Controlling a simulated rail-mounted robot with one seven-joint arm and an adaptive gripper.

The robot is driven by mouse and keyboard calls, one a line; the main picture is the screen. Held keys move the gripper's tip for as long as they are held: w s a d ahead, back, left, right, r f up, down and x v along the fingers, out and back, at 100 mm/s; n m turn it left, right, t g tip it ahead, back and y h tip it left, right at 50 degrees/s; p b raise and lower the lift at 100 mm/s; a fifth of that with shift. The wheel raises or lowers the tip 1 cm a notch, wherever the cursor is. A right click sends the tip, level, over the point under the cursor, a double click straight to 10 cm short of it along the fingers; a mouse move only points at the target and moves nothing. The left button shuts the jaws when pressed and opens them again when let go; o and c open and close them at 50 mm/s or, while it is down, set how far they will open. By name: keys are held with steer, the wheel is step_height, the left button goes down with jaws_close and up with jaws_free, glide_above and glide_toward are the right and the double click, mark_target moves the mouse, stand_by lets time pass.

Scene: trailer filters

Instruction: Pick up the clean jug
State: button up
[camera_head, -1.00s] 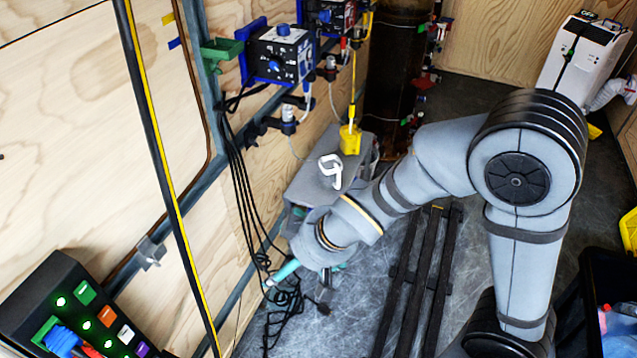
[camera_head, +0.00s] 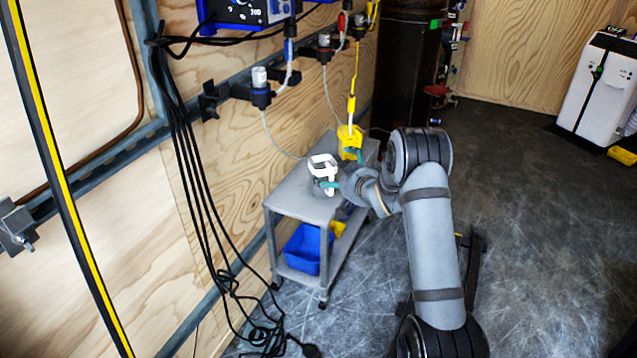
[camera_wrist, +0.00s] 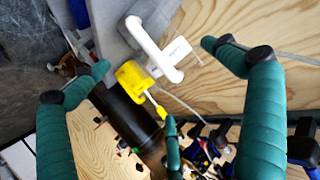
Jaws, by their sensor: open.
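A jug with a white handle (camera_head: 327,174) stands on top of the grey cart (camera_head: 300,204). Beside it is a yellow-topped jug (camera_head: 350,138) with a yellow line running up from it. Neither jug bears a readable label. My gripper (camera_head: 335,186) is at the white-handled jug, its teal fingers partly hidden there. In the wrist view my gripper (camera_wrist: 155,75) has its teal fingers spread wide. The white handle (camera_wrist: 153,48) shows between and beyond them, with the yellow top (camera_wrist: 132,77) close to it. I cannot tell whether a finger touches the handle.
A blue bin (camera_head: 305,248) sits on the cart's lower shelf. Black cables (camera_head: 190,160) hang down the wall at left. Bottles with thin tubes (camera_head: 261,88) are mounted above the cart. A dark cylinder (camera_head: 405,65) stands behind it. Open floor lies at right.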

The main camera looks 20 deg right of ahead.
mark_target(325, 176)
steer(key=x, duration=0.2)
steer(key=b+x, duration=0.1)
steer(key=x, duration=0.2)
steer(key=b+x, duration=0.1)
steer(key=x, duration=0.2)
steer(key=shift+s+a+f, duration=0.1)
steer(key=shift+s+f, duration=0.05)
steer(key=shift+f, duration=0.15)
steer(key=shift+w+f, duration=0.1)
steer(key=shift+w, duration=0.3)
steer(key=shift+c, duration=1)
steer(key=c, duration=0.9)
